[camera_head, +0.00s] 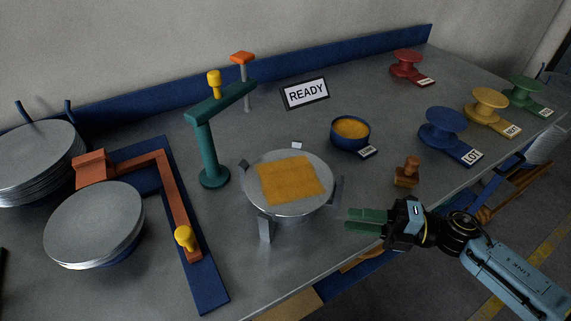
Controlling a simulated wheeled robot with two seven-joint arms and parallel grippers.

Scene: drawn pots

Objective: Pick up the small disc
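A round grey metal disc (318,204) lies on a stand with upright grey jaws at the middle of the table, with an orange-yellow square sheet (290,179) on top of it. Two stacks of grey discs stand at the left: one (32,158) at the back between blue prongs, one (93,220) nearer on a blue base. I cannot tell which disc the task calls small. My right gripper (363,221), with green fingers, is right of the stand near the table's front edge. Its fingers look slightly apart, with nothing between them. My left gripper is not in view.
A teal post with an arm (207,150) stands behind the stand. An orange lever (172,195) with a yellow knob lies on a blue plate. A blue bowl (342,140), a wooden stamp (407,172), a READY sign (304,93) and several coloured spools, including a blue one (443,127), stand rightward.

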